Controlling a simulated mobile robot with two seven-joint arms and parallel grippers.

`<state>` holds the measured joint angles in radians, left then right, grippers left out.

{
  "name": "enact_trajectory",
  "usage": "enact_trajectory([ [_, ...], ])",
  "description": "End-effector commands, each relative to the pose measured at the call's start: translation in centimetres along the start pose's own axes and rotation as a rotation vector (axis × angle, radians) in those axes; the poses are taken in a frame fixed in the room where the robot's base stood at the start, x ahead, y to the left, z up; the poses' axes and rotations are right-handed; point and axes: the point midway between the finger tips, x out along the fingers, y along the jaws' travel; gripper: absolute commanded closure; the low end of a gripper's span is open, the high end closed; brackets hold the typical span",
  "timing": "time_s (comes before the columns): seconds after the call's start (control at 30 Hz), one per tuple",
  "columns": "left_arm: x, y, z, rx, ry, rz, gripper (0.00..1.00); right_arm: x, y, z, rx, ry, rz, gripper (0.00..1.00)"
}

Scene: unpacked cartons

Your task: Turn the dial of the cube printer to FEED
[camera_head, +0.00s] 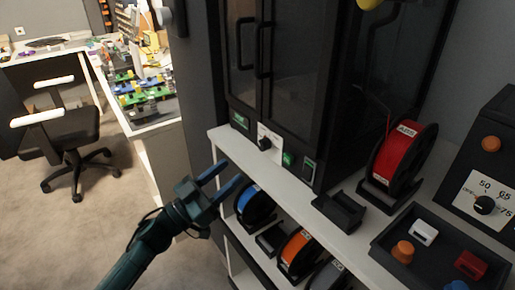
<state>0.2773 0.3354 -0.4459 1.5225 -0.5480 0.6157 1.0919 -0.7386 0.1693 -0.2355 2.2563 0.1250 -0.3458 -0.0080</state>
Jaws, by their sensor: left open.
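The cube printer (310,125) is a tall black enclosure with glass doors and dark handles, standing on a white shelf unit. Its small black dial (265,143) sits on a white plate (272,152) low on the front. The dial's markings are too small to read. My left gripper (233,170) comes in from the lower left, with two blue fingers apart and nothing between them. It is in front of the shelf edge, below and left of the dial, and not touching it. My right gripper is not in view.
A green button (288,159) is right of the dial. A black holder (339,210) and a red spool (400,155) stand on the white top (300,195). More spools, blue (252,203) and orange (297,252), sit below. Another dial (484,205) is far right. Open floor (70,235) lies left.

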Motion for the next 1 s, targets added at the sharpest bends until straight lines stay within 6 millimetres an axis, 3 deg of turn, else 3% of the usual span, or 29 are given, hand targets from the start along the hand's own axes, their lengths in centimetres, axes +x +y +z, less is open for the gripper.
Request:
enact_trajectory([
  [0.2,4.9,0.0,-0.1,0.000,0.003,0.001,0.52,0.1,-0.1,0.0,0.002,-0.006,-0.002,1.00],
  [0.43,8.3,0.0,0.0,0.000,0.001,0.001,0.52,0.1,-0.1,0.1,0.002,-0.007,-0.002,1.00],
  [0.87,9.2,0.0,0.0,0.000,-0.001,0.000,0.52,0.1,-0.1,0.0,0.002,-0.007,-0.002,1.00],
  [1.0,9.2,0.0,0.0,0.000,-0.001,0.000,0.62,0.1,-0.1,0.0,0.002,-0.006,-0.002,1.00],
])
